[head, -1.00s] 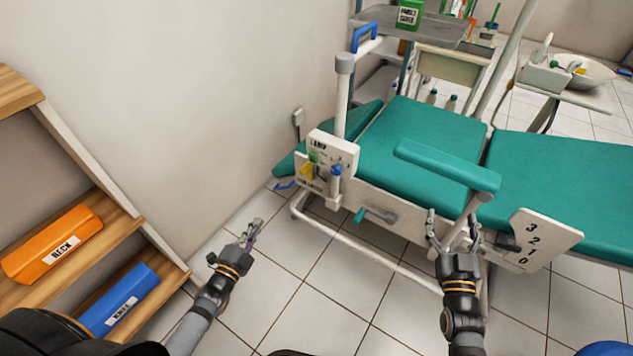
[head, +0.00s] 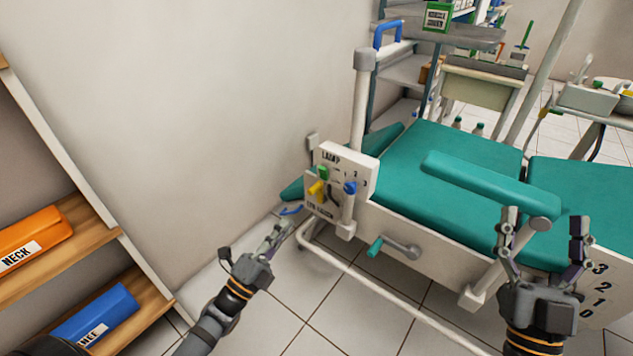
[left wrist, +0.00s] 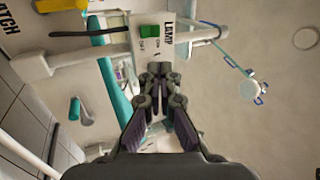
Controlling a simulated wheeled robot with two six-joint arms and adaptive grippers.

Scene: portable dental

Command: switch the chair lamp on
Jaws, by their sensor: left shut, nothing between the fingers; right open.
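The chair's control box (head: 358,165) is a white panel labelled "LAMP" at the side of the green dental chair (head: 440,150). It carries a green switch (head: 322,172), a yellow knob (head: 316,189) and a blue knob (head: 350,187). In the left wrist view the green rocker switch (left wrist: 150,31) sits beside the "LAMP" label (left wrist: 166,33), with small markings next to it. My left gripper (head: 281,230) is shut and empty, below and left of the box, apart from it; it also shows in the left wrist view (left wrist: 160,70). My right gripper (head: 545,225) is open and empty by the armrest.
A green armrest (head: 490,182) and a crank with a teal handle (head: 376,246) are on the chair's near side. A wooden shelf (head: 110,260) with orange and blue boxes stands at left. A lamp-like fixture (left wrist: 250,89) shows in the left wrist view.

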